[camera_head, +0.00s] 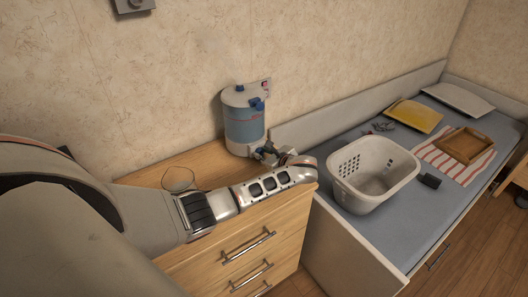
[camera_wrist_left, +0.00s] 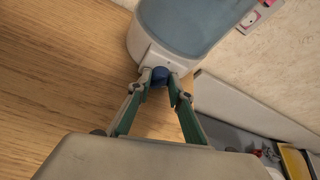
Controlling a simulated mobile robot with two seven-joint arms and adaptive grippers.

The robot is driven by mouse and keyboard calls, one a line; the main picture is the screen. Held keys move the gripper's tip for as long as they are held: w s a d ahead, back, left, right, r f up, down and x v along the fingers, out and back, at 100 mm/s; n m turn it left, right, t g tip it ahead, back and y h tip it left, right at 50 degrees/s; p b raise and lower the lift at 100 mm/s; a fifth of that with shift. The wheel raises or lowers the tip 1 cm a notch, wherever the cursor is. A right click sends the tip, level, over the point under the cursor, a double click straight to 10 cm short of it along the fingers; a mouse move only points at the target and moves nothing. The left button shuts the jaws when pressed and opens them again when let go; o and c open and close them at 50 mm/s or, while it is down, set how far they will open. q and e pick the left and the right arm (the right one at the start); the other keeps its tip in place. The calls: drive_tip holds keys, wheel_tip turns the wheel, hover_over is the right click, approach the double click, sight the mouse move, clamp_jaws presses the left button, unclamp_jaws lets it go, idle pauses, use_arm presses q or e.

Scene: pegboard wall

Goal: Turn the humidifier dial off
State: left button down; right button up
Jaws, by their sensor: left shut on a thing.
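The humidifier (camera_head: 243,125) is a white and translucent blue tank with a blue cap on top. It stands upright on the wooden dresser against the wall. In the left wrist view its white base and blue tank (camera_wrist_left: 185,22) fill the top middle. The dark blue round dial (camera_wrist_left: 160,75) sits low on the base's front. My left gripper (camera_wrist_left: 160,78) has its two fingertips on either side of the dial, shut on it. In the head view the left gripper (camera_head: 266,153) is at the humidifier's lower right, and the dial is mostly hidden there. My right gripper is not in view.
The wooden dresser top (camera_head: 150,177) holds a thin clear round object (camera_head: 178,179). To the right, a grey bed-like surface (camera_head: 330,207) carries a white basket (camera_head: 372,172), a wooden tray (camera_head: 465,145), a striped cloth and a yellow item (camera_head: 414,115).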

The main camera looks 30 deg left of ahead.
use_arm(q)
drive_tip(key=shift+s+f+n+t, duration=0.25)
drive_tip(key=shift+n+t, duration=0.55)
drive_tip(key=shift+n, duration=0.1)
drive_tip(key=shift+n+t+h, duration=0.4)
drive_tip(key=shift+n+t, duration=0.2)
drive_tip(key=shift+n, duration=0.2)
drive_tip(key=shift+s+f+n+t+b, duration=0.1)
drive_tip(key=shift+n+t+b, duration=0.4)
drive_tip(key=shift+n+b, duration=0.1)
drive_tip(key=shift+n, duration=0.3)
drive_tip(key=shift+t, duration=0.3)
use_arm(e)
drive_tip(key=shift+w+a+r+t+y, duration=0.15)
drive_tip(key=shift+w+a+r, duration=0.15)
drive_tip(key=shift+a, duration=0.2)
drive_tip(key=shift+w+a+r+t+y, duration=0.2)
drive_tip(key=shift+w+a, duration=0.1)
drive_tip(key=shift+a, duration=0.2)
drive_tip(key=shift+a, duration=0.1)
use_arm(q)
drive_tip(key=c, duration=2.1)
unclamp_jaws()
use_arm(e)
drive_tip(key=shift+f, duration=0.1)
